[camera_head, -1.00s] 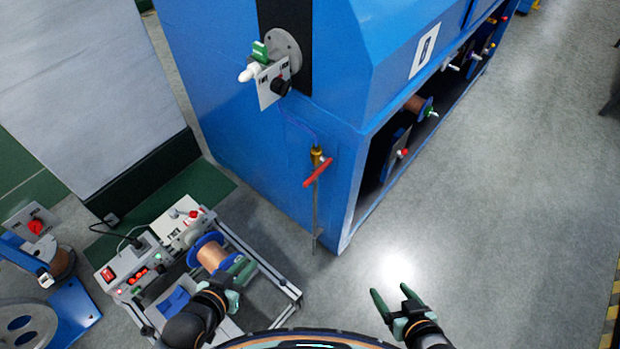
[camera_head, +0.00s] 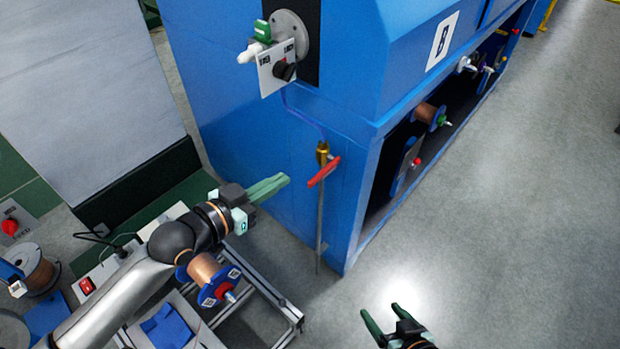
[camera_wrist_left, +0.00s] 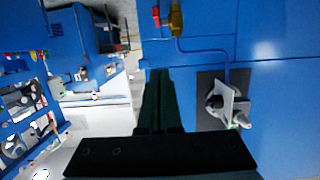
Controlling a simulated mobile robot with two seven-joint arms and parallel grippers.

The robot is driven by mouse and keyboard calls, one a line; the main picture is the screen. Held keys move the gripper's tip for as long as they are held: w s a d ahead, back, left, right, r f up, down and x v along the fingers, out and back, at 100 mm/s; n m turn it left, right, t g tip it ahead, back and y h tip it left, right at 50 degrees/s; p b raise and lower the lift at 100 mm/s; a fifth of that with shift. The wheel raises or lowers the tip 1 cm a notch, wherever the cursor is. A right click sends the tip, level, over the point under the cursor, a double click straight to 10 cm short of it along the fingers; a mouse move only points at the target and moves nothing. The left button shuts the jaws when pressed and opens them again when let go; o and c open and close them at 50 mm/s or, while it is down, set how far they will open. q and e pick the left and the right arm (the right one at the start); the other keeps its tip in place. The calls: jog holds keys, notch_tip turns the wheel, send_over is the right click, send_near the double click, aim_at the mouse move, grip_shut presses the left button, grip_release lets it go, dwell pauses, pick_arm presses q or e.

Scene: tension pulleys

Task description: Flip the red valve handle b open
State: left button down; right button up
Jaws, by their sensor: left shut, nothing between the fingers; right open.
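The red valve handle (camera_head: 323,173) sits on a brass valve (camera_head: 322,152) on a thin vertical pipe at the front of the blue machine. The handle slants, its right end higher. My left gripper (camera_head: 286,180) is shut and empty, pointing right toward the handle, with a gap between them. In the left wrist view the shut fingers (camera_wrist_left: 160,72) point at the blue machine, and the brass valve (camera_wrist_left: 176,20) and part of the red handle (camera_wrist_left: 156,16) show at the top. My right gripper (camera_head: 381,312) is open and empty over the floor, low in the head view.
The blue machine (camera_head: 230,100) carries a panel with a black knob (camera_head: 283,71) above the valve. A copper spool (camera_head: 207,272) on a metal frame stands below my left arm. A dark open shelf with several spools lies to the right. The floor (camera_head: 500,200) at right is clear.

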pick_arm(q)
jog(key=b, duration=0.2)
send_over(310, 182)
notch_tip(310, 182, down, 2)
notch_tip(310, 182, down, 3)
jog(key=shift+w+r, duration=0.1)
jog(key=shift+r, duration=0.1)
jog(key=shift+f+b, duration=0.35)
jog(key=shift+f, duration=0.5)
jog(key=shift+f, duration=0.1)
